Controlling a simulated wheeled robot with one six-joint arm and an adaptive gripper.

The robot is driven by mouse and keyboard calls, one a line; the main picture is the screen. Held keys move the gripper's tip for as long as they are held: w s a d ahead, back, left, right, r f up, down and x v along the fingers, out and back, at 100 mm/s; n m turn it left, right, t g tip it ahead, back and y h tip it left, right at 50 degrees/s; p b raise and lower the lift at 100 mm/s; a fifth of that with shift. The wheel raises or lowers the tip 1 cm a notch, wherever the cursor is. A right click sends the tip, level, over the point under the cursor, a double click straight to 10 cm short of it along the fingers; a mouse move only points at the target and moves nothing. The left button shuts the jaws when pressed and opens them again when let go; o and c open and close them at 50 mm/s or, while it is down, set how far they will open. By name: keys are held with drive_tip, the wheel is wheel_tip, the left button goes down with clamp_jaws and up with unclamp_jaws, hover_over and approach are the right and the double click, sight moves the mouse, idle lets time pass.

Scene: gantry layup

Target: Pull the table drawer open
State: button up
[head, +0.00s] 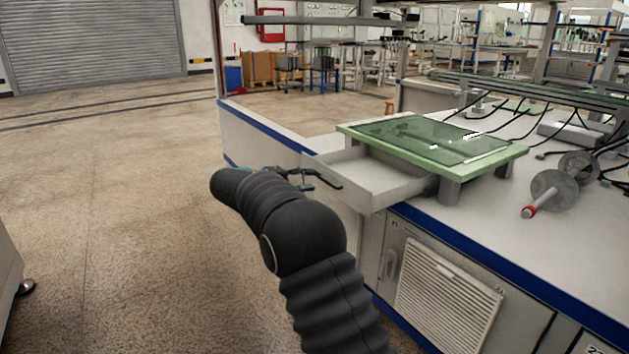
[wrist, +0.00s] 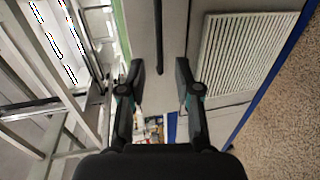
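The table drawer (head: 375,178) stands pulled out from the white table, and its pale, empty interior shows from above. My gripper (head: 312,179) is just outside the drawer's front panel. In the wrist view my gripper (wrist: 160,68) has its two dark fingers spread wide apart with nothing clamped between them. A dark bar handle (wrist: 159,35) runs along a pale panel, in line with the gap between the fingertips. Neither finger visibly touches it. How deep the handle sits between the fingertips cannot be told.
A green-framed glass plate (head: 430,140) stands on short legs above the tabletop, behind the drawer. A louvred cabinet door (head: 445,295) is below the tabletop at right. A grey roller-like part (head: 553,190) lies on the table. Open floor (head: 110,210) spreads left.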

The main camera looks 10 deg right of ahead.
drive_tip(key=v, duration=0.9)
drive_tip(key=shift+f, duration=0.1)
